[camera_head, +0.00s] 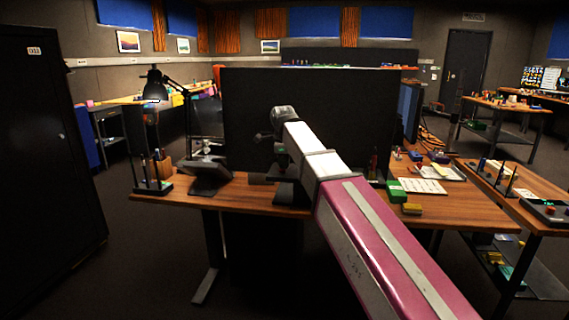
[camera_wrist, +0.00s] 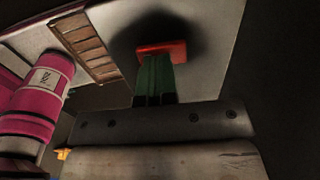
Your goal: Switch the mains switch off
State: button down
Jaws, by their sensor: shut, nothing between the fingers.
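My gripper (camera_wrist: 158,60) shows in the wrist view as narrow green fingers, closed together, with no gap between them. A red bar (camera_wrist: 162,49) lies across their far end, before a pale flat surface (camera_wrist: 205,55) with a dark shadow on it. I cannot tell whether this bar is the mains switch or part of the fingertips, nor whether it touches the surface. In the head view my arm reaches to the desk, and its dark end stands before a large black panel (camera_head: 320,100). The fingers and mains switch cannot be made out there.
The wooden desk (camera_head: 460,215) carries a lamp (camera_head: 155,85) at left, and a green box (camera_head: 396,191) and yellow block (camera_head: 412,209) at right. A side table with a control box (camera_head: 548,211) stands at far right. A dark cabinet (camera_head: 45,150) fills the left.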

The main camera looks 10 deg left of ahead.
aim_at(284, 171)
jog(key=shift+r, duration=0.1)
notch_tip(284, 171, up, 11)
jog(key=s, duration=0.1)
jog(key=shift+s+f, duration=0.2)
dwell(0.4)
jog(key=r, duration=0.1)
jog(key=w+r, duration=0.1)
jog(key=r, duration=0.1)
jog(key=shift+a+r, duration=0.1)
dwell(0.3)
jog(key=f, duration=0.4)
jog(key=w+f, duration=0.1)
jog(key=f, duration=0.4)
jog(key=w+f, duration=0.1)
jog(key=f, duration=0.4)
